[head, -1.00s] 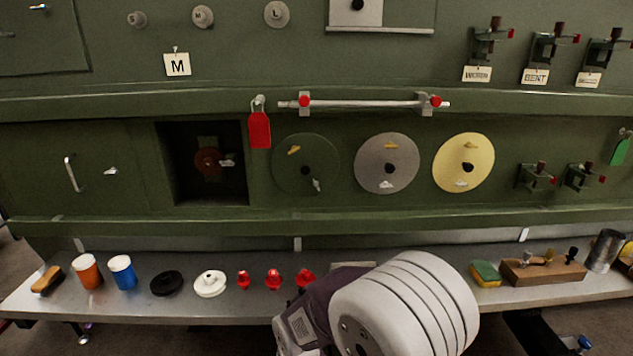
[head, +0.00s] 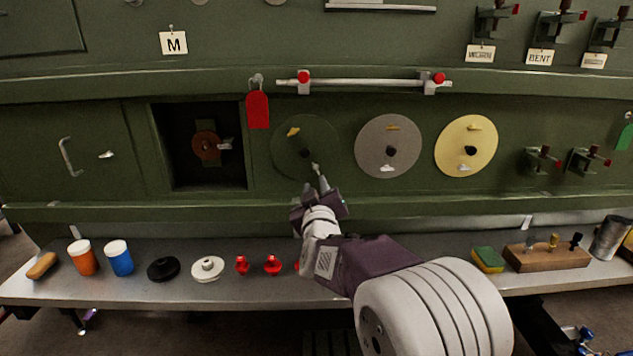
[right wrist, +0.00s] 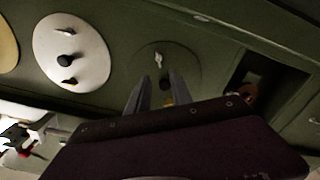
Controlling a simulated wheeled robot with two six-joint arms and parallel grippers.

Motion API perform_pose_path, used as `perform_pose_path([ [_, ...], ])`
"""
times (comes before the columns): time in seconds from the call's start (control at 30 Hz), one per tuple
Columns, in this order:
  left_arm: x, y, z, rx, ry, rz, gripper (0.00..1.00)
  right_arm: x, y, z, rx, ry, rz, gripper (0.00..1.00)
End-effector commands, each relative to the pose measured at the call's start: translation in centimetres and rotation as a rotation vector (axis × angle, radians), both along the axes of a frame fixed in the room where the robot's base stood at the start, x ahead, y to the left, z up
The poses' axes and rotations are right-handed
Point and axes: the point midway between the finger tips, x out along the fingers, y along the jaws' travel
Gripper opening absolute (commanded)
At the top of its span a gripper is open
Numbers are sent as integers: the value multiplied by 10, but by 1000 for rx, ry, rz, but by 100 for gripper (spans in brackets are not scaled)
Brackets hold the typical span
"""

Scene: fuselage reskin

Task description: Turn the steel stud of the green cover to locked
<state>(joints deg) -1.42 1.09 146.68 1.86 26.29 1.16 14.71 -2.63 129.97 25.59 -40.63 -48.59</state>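The green cover (head: 285,155) is a round disc on the green fuselage wall, right of the dark recess. It carries a brass stud (head: 293,132) at upper left, a black knob (head: 305,153) in the middle and the steel stud (head: 316,168) at lower right. The steel stud's handle stands steeply, slightly slanted. My right gripper (head: 317,185) is just below it, fingers pointing up at the cover. In the right wrist view the steel stud (right wrist: 157,60) shows beyond the gap between the open, empty fingers (right wrist: 158,78); I cannot tell whether they touch it. My left gripper is not in view.
A grey cover (head: 375,155) and a yellow cover (head: 450,150) are to the right. A red tag (head: 257,110) hangs at the upper left of the green cover, by a silver bar (head: 365,82). A ledge (head: 180,214) runs below; the bench (head: 200,292) holds cups, caps and red parts.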

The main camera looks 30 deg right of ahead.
Motion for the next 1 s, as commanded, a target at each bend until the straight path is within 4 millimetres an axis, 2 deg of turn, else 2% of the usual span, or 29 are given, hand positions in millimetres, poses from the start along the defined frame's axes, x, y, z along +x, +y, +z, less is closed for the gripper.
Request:
perform_pose_path([
  [0.13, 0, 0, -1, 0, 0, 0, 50, -2, -6, -2, 1, 3, -12, 26],
  [0.23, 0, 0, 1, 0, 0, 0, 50, 7, -11, -2, 2, 5, -11, 26],
  [0.5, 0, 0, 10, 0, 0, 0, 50, 54, -39, -2, 3, 7, -9, 26],
  [0.63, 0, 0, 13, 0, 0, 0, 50, 69, -48, -2, 2, 6, -8, 26],
  [0.97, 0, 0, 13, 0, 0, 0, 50, 75, -51, -3, 3, 6, -7, 26],
  [1.0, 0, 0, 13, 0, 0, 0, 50, 75, -51, -3, 3, 6, -7, 18],
])
